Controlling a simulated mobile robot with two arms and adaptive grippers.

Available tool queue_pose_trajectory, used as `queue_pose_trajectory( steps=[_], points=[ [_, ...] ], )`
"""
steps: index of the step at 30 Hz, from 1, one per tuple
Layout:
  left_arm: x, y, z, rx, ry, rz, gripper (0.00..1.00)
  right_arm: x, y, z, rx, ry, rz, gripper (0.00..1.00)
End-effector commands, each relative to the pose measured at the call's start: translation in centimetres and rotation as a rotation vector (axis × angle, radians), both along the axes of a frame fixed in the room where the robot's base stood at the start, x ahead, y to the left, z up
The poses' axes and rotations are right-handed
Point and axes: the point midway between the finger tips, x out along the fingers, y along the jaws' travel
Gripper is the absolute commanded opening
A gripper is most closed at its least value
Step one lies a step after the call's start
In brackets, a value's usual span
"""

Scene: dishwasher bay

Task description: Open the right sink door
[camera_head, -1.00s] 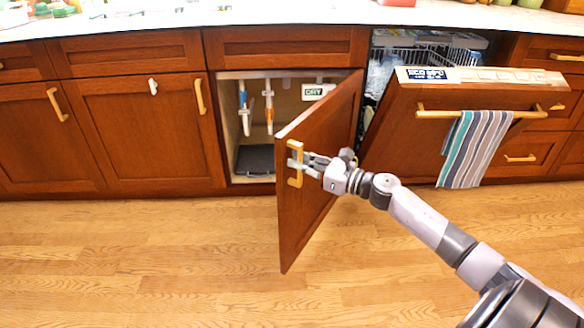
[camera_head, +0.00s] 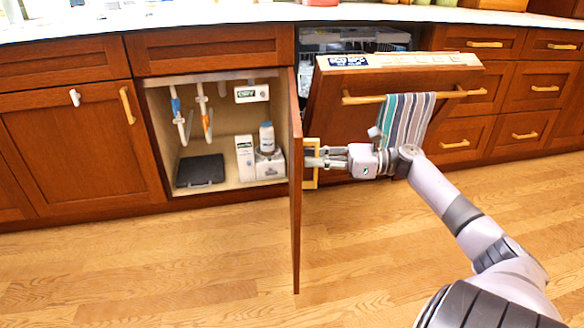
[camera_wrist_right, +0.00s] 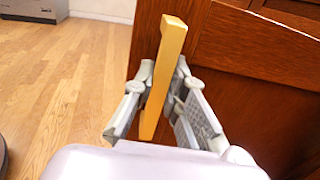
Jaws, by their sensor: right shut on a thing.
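The right sink door (camera_head: 296,190) is a red-brown wooden door, swung wide open and seen nearly edge-on in the head view. Its yellow handle (camera_head: 311,165) is on the door's right side in that view. My right gripper (camera_head: 318,160) is at the handle, shut on it. In the right wrist view the handle (camera_wrist_right: 165,75) runs between the two fingers of my right gripper (camera_wrist_right: 160,82), with the door's wooden face (camera_wrist_right: 255,60) to the right. My left gripper is not in view.
The open sink cabinet holds a dark tray (camera_head: 200,170), a white bottle (camera_head: 266,137), boxes and hanging pipes. A partly open dishwasher door (camera_head: 340,115) with a striped towel (camera_head: 405,120) is right of the sink door. Bare wood floor (camera_head: 180,265) lies in front.

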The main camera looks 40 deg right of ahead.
Motion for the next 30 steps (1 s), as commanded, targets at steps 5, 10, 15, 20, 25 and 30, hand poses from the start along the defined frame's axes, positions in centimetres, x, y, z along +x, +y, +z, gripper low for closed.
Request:
queue_pose_trajectory(
  steps=[5, 10, 15, 20, 25, 30],
  points=[
    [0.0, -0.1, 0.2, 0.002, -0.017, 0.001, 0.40, -1.3, -1.8, -0.2, 0.001, 0.002, -0.001, 0.00],
    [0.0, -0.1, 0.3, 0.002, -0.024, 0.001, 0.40, -1.8, -2.5, -0.1, 0.000, 0.003, 0.000, 0.00],
    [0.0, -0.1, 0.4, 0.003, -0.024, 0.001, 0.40, -1.9, -2.6, -0.1, 0.000, 0.003, 0.000, 0.00],
    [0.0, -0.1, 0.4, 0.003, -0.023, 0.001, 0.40, -1.9, -2.6, -0.1, 0.000, 0.003, 0.000, 0.00],
    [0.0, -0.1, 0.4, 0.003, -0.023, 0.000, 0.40, -1.8, -2.6, -0.1, 0.000, 0.003, 0.000, 0.20],
    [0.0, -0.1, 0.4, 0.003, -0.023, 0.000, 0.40, -1.8, -2.6, 0.0, -0.001, 0.002, 0.000, 0.31]
  ],
)
